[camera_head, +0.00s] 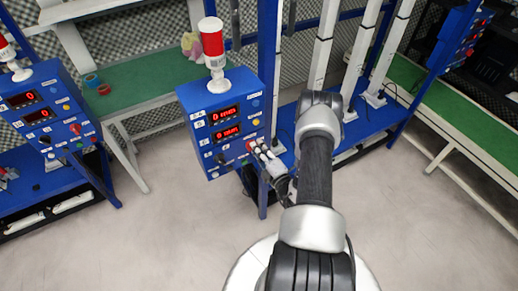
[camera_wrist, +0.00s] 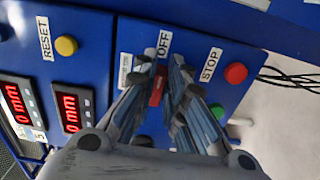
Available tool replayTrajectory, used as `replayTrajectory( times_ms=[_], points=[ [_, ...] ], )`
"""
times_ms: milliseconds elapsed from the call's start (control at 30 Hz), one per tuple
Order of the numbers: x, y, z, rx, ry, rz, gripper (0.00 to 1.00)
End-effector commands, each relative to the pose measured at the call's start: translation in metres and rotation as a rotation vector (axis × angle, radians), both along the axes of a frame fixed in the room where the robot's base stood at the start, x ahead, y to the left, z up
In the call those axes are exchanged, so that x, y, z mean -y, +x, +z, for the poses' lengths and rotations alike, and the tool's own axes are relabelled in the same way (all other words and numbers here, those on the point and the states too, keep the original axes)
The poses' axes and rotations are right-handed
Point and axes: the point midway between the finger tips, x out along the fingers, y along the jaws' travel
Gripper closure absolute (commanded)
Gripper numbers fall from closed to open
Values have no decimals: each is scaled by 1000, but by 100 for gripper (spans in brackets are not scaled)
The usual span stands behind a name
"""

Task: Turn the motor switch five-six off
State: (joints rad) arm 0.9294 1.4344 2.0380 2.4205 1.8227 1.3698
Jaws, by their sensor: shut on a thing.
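A blue control box (camera_head: 197,102) stands in the middle of the head view with two red-lit displays. In the wrist view, a red switch (camera_wrist: 157,88) on its panel sits below a label reading OFF (camera_wrist: 164,44). A small white label (camera_wrist: 125,70) beside it is too slanted to read for sure. My gripper (camera_wrist: 163,72) is shut on the red switch, with one finger on each side. The fingers hide part of the switch and the panel below. In the head view my gripper (camera_head: 262,155) is at the lower right of the box front.
A red STOP button (camera_wrist: 236,73) is right of the fingers, and a yellow RESET button (camera_wrist: 66,45) is at the left. A red and white beacon (camera_head: 212,45) tops the box. A similar box (camera_head: 45,105) stands left. Open floor (camera_head: 150,225) lies in front.

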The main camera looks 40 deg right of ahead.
Motion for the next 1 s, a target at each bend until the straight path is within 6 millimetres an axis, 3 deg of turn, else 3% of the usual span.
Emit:
replayTrajectory(
  times_ms=[233,267,533,867,1000],
  points=[
    [0,1,1,4,-1,1,100],
    [0,1,1,4,-1,1,86],
    [0,0,1,2,0,0,68],
    [0,-1,0,0,0,0,68],
    [-2,-15,-1,-2,2,-3,68]
  ],
)
